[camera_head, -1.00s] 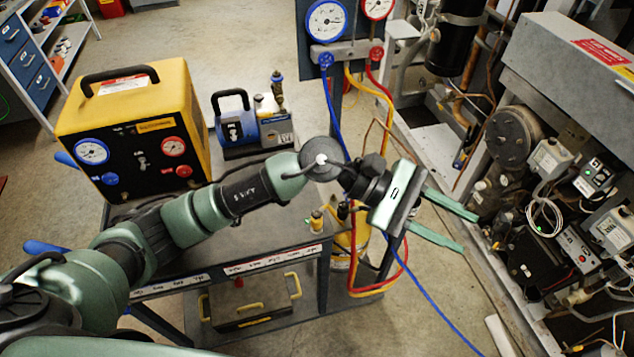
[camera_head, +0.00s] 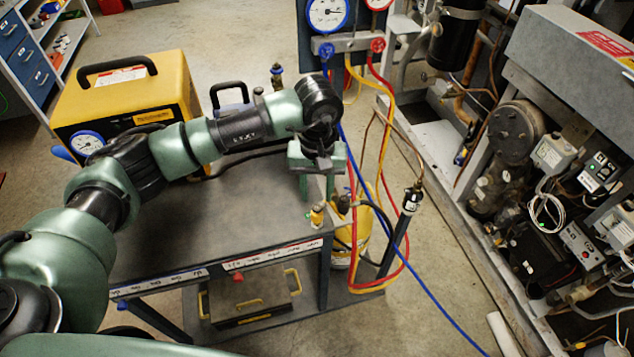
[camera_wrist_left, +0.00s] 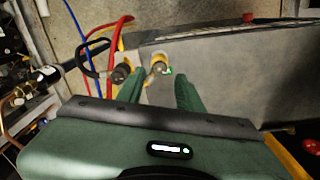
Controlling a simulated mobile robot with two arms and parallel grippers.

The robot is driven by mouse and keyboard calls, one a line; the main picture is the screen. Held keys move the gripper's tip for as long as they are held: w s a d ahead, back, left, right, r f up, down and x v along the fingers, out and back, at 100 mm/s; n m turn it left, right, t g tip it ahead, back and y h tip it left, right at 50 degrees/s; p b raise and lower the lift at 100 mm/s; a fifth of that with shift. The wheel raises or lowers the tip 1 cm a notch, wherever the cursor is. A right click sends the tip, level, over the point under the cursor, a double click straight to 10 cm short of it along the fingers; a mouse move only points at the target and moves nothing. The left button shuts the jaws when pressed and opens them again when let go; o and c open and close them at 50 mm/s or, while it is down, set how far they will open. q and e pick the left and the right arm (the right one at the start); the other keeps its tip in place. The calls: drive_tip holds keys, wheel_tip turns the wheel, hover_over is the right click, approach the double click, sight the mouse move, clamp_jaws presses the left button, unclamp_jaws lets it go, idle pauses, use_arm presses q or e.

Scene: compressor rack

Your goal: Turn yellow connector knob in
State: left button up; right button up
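A small yellow connector knob (camera_head: 317,216) stands at the near right corner of the dark cart top, with a tiny green light beside it. My left gripper (camera_head: 318,190) points down just behind and above the knob. In the left wrist view, the knob (camera_wrist_left: 158,62) shows just beyond and between the two green fingertips of the left gripper (camera_wrist_left: 160,76). The fingers are spread with nothing between them, and I see no contact with the knob. A second, darker fitting (camera_wrist_left: 121,73) with a black hose sits beside the knob. My right gripper is not in view.
The cart (camera_head: 220,225) has free room on its top left of the gripper. Red, yellow and blue hoses (camera_head: 383,130) hang just right of the knob from the gauge manifold (camera_head: 345,45). A yellow machine (camera_head: 125,95) stands at the back left. The compressor rack (camera_head: 540,190) is at the right.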

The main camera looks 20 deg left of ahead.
sight(317, 207)
use_arm(q)
wheel_tip(317, 207, down, 4)
drive_tip(key=shift+s+f+b, duration=0.1)
drive_tip(key=shift+f+b, duration=0.15)
drive_tip(key=shift+b, duration=0.15)
drive_tip(key=shift+r+n+p, duration=0.35)
drive_tip(key=shift+n+p, duration=0.05)
drive_tip(key=shift+p, duration=0.45)
drive_tip(key=shift+f+n, duration=0.35)
drive_tip(key=shift+n, duration=0.05)
drive_tip(key=shift+n+b, duration=0.35)
drive_tip(key=shift+n, duration=0.65)
clamp_jaws()
